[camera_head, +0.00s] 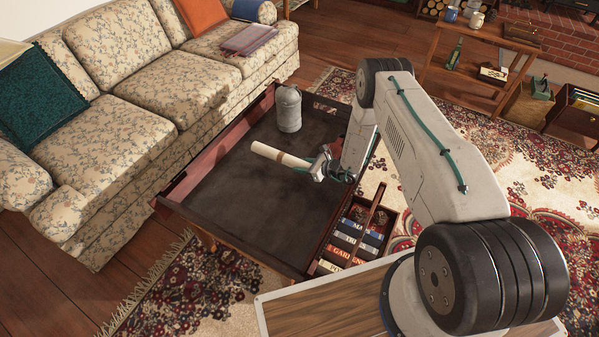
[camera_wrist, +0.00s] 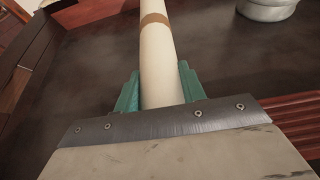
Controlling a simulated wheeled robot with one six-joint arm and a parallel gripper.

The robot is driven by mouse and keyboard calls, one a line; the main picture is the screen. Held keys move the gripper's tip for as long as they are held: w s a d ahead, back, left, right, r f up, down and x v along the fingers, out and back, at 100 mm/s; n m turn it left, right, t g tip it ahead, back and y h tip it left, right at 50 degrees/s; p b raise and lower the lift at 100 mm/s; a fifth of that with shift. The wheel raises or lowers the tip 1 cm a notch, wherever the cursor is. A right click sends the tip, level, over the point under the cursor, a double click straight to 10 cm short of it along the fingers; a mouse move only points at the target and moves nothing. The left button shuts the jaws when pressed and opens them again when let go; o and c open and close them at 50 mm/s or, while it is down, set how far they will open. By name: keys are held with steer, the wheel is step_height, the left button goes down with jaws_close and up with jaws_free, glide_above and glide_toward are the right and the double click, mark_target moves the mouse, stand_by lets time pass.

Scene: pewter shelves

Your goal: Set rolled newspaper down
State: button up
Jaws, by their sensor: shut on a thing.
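The rolled newspaper (camera_head: 280,155) is a pale cream tube with a brown band. It is in my gripper (camera_head: 318,170), over the dark top of the low table (camera_head: 230,203). In the wrist view the newspaper (camera_wrist: 156,50) runs away from me between the two green fingers of my gripper (camera_wrist: 159,90), which are shut on its near end. I cannot tell whether the newspaper touches the table top.
A grey metal canister (camera_head: 288,108) stands on the table behind the newspaper. A divided box of books (camera_head: 352,238) is at the table's near right. The table has a raised wooden rim. A floral sofa (camera_head: 150,95) lines its left side. The table's left and front area is bare.

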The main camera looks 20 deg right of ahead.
mark_target(303, 178)
steer(key=shift+f, duration=2.5)
steer(key=shift+f, duration=0.1)
steer(key=o, duration=1.1)
steer(key=shift+f, duration=0.1)
steer(key=shift+c, duration=0.2)
